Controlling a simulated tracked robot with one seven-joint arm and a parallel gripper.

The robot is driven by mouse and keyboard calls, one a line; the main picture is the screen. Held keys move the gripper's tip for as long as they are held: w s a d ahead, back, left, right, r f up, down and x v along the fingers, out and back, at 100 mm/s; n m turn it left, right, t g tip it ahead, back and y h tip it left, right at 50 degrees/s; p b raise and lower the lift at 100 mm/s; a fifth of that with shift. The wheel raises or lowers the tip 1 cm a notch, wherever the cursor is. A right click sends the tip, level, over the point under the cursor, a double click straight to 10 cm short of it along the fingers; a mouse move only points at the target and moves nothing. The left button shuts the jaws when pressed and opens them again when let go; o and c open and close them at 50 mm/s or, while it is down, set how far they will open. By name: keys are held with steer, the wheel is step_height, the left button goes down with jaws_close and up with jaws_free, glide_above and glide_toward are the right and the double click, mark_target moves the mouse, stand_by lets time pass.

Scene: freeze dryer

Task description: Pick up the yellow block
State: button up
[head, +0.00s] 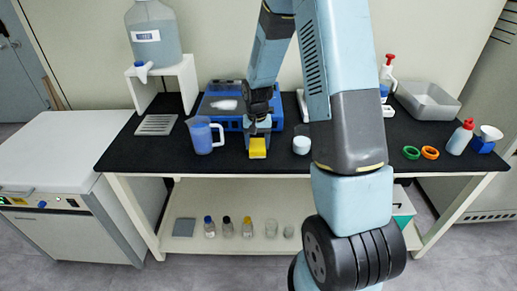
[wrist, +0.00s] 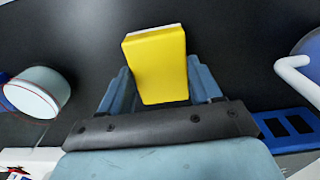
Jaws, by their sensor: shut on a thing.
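The yellow block (head: 258,148) is near the front edge of the black bench top, left of my arm in the head view. In the wrist view, the yellow block (wrist: 156,65) stands between the two blue fingers, with a pale strip along its far edge. My gripper (head: 257,128) reaches down from above and is shut on the block. In the wrist view, the fingers of my gripper (wrist: 154,85) flank its sides. I cannot tell whether the block touches the bench or is just above it.
A blue jug (head: 203,136) stands left of the block and a white-lidded round container (head: 301,145) to the right. A blue device (head: 222,103) is behind my gripper. Green and orange rings (head: 430,153) lie farther right. The bench's front edge (head: 230,173) is close to the block.

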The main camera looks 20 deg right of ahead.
mark_target(258, 145)
steer(key=shift+c, duration=0.8)
steer(key=shift+r, duration=0.2)
steer(key=r, duration=0.3)
steer(key=shift+s+r, duration=0.15)
steer(key=shift+s, duration=0.05)
steer(key=s+r, duration=0.9)
steer(key=s, duration=0.4)
steer(key=shift+s+a+r, duration=0.15)
steer(key=shift+s+a, duration=0.15)
steer(key=shift+a, duration=0.15)
